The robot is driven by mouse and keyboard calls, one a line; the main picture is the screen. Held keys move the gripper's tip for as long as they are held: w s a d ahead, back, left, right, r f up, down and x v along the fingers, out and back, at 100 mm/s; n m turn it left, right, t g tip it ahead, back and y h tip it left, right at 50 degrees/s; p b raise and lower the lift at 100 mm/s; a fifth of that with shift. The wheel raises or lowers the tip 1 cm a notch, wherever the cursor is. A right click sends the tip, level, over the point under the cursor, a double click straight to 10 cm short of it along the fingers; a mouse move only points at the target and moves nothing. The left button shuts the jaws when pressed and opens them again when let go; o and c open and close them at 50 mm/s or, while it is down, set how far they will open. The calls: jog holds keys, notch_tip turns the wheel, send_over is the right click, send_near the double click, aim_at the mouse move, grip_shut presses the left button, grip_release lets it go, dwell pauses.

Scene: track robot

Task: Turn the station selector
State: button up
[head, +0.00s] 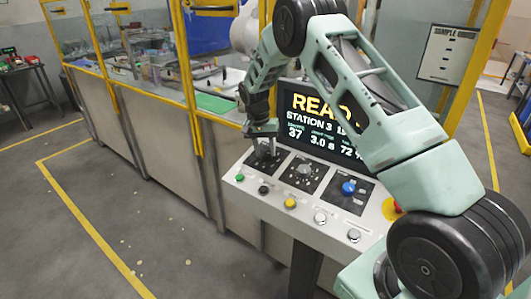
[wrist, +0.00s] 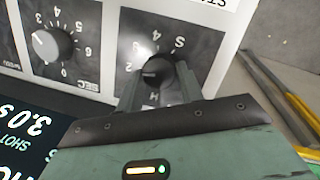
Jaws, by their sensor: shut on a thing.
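The station selector is a dark round knob (wrist: 154,73) on a black dial plate with pale markings, seen in the wrist view. My gripper (wrist: 158,84) has one finger on each side of this knob and is shut on it. In the head view my gripper (head: 264,143) reaches down to the leftmost dial plate (head: 262,163) of the sloped control panel (head: 268,195) and hides most of the knob there. The screen (head: 318,123) behind the panel shows "STATION 3". The exact pointer direction of the knob is hard to read.
A grey knob (head: 303,171) sits on the middle dial plate and a blue knob (head: 348,188) on the right one. A green button (head: 239,178), a yellow button (head: 290,203) and other buttons line the front edge. Yellow-framed fencing stands behind. The floor at left is open.

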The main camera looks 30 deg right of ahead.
jog(key=n+b, duration=0.1)
jog(key=n, duration=0.2)
jog(key=shift+a+n+h, duration=0.1)
jog(key=shift+n+h, duration=0.3)
jog(key=n+b, duration=0.1)
jog(key=n, duration=0.2)
jog(key=shift+a+h, duration=0.1)
jog(key=shift+h, duration=0.3)
jog(key=n, duration=0.4)
jog(key=shift+a+h+b, duration=0.1)
jog(key=shift+h+b, duration=0.2)
jog(key=shift+h, duration=0.1)
jog(key=shift+a+n+h, duration=0.1)
jog(key=shift+n+h, duration=0.3)
jog(key=shift+n, duration=1.5)
jog(key=o, duration=1)
jog(key=shift+b, duration=0.3)
jog(key=b+v, duration=0.4)
jog(key=v, duration=1.3)
jog(key=shift+s+a, duration=0.25)
jog(key=shift+s, duration=0.1)
